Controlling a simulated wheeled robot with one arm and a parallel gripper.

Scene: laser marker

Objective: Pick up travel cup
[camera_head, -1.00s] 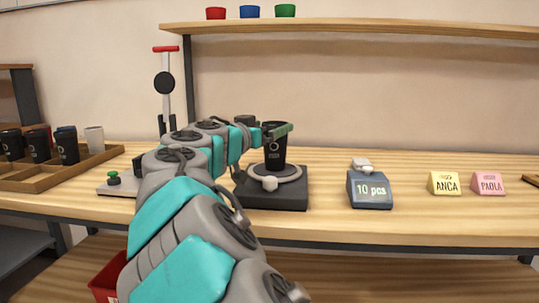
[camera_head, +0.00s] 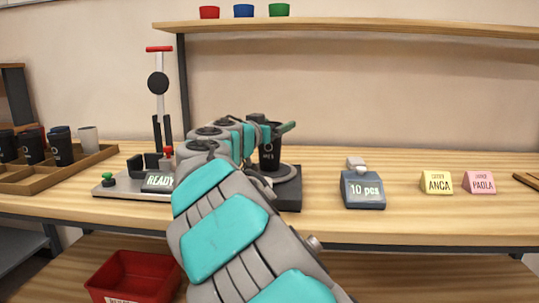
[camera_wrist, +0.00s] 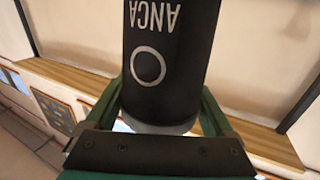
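The travel cup (camera_head: 269,152) is black with white lettering and a white ring. In the head view it stands upright at the dark fixture base (camera_head: 291,194); whether its bottom still rests in the grey ring holder is hard to tell. The wrist view shows the cup (camera_wrist: 165,60) close up, reading ANCA upside down, with a pale rim. My gripper (camera_head: 284,128) is at the cup's upper part. Its green fingers also show in the wrist view (camera_wrist: 163,88), one on each side against the cup.
The laser marker (camera_head: 158,84) with a READY display (camera_head: 159,181) stands left of the cup. A wooden tray (camera_head: 18,186) holds cups. A red bin (camera_head: 130,278) is below.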

